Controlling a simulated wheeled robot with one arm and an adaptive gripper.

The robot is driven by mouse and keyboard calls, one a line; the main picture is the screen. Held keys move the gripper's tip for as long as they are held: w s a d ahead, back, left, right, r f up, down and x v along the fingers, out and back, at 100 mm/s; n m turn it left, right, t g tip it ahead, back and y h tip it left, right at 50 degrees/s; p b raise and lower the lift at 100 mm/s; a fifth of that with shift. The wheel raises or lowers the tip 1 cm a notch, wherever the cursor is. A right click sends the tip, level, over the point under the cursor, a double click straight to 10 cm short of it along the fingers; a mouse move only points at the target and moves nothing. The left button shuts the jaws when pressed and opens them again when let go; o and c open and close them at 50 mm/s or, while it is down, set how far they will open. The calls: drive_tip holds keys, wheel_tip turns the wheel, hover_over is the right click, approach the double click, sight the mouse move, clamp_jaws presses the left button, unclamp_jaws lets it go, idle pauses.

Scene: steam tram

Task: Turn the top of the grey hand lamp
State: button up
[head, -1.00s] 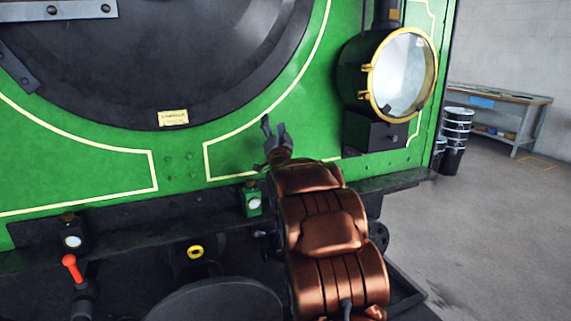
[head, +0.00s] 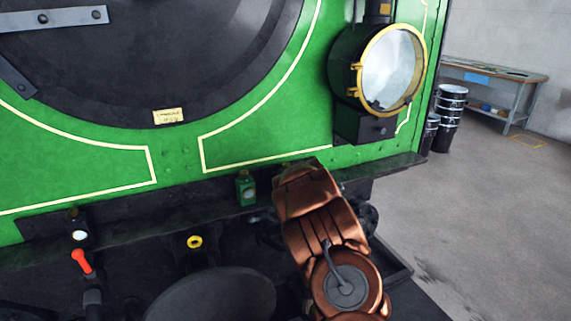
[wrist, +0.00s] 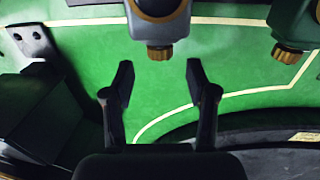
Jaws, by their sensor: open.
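The grey hand lamp (wrist: 160,33) is at the top middle of the wrist view, its lower part cut off by the frame edge. Its ribbed brown-gold top (wrist: 159,53) points toward my gripper (wrist: 159,66). The gripper is open and empty, its two fingers apart, one to each side of the top's line. The top appears just ahead of the fingertips; I cannot tell the exact gap. In the head view my arm hides the gripper, and I do not see the grey lamp there.
A green hand lamp (head: 246,190) stands left of my arm; it also shows in the wrist view (wrist: 290,25). A dark lamp (head: 78,232) and red-handled lever (head: 81,262) are farther left. The large brass-rimmed headlamp (head: 391,68) is at the right. Floor (head: 480,220) on the right is clear.

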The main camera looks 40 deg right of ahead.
sight(286, 164)
drive_tip(key=shift+p+x, duration=0.95)
drive_tip(key=shift+x, duration=2.25)
clamp_jaws()
drive_tip(key=shift+f, duration=0.15)
